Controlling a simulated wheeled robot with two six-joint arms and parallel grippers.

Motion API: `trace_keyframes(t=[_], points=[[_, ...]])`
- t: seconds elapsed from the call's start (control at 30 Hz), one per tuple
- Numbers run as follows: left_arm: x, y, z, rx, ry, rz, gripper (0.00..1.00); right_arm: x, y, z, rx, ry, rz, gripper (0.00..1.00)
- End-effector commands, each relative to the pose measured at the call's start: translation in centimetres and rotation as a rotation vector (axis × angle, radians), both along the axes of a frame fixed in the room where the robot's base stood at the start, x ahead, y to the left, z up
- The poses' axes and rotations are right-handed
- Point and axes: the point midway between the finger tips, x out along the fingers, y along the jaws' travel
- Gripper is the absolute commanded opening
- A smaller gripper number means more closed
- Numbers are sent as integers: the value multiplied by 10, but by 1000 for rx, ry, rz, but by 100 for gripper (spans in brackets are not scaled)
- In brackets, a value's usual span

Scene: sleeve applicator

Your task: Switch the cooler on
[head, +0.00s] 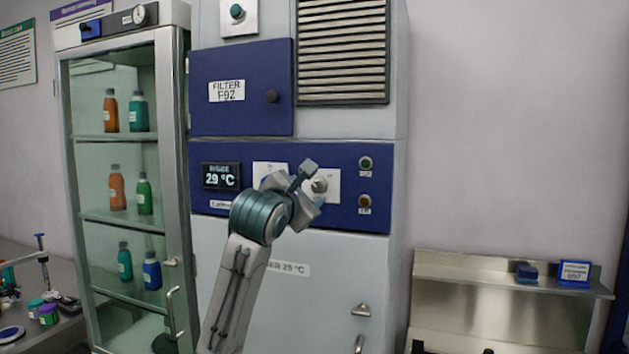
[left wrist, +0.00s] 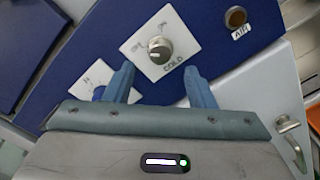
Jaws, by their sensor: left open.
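The cooler's dark blue control panel (head: 226,151) has a display (head: 221,176) reading 29 °C. A round silver knob (left wrist: 160,50) sits on a white plate (left wrist: 178,26) marked COLD on one side; the marking opposite is hard to read. In the head view the knob (head: 319,185) shows beside my fingers. My left gripper (head: 307,187) is open and empty in front of the panel. In the left wrist view its two fingers (left wrist: 159,88) point toward the plate, with the knob between and beyond their tips. Contact is not visible. My right gripper is out of view.
A second white plate (left wrist: 97,78) is partly hidden behind a finger. Two small round indicators, dark green (head: 366,162) and amber (head: 364,201), sit on the panel's right. A door handle (head: 361,310) juts out below. A glass cabinet (head: 180,120) stands left; a steel shelf (head: 460,267) is right.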

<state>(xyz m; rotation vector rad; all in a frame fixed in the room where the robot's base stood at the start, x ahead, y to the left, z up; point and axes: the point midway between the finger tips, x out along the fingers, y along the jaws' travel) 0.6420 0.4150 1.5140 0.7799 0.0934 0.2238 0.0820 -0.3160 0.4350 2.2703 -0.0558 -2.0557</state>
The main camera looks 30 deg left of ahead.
Motion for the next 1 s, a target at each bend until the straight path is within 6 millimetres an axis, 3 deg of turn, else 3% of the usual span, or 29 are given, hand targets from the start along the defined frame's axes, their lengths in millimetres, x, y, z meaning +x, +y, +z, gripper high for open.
trace_keyframes(t=[0.03, 0.3, 0.67, 0.9, 1.0], points=[[11, 2, 4, -2, 5, 0, 50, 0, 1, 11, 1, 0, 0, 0], [45, 11, 2, 0, 2, -1, 50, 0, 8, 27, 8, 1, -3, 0], [51, 12, -1, 2, 0, 0, 50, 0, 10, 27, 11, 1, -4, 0], [51, 12, -1, 1, 1, -1, 7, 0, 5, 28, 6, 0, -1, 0], [51, 12, -1, 2, 1, -1, 6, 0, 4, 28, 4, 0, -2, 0]])
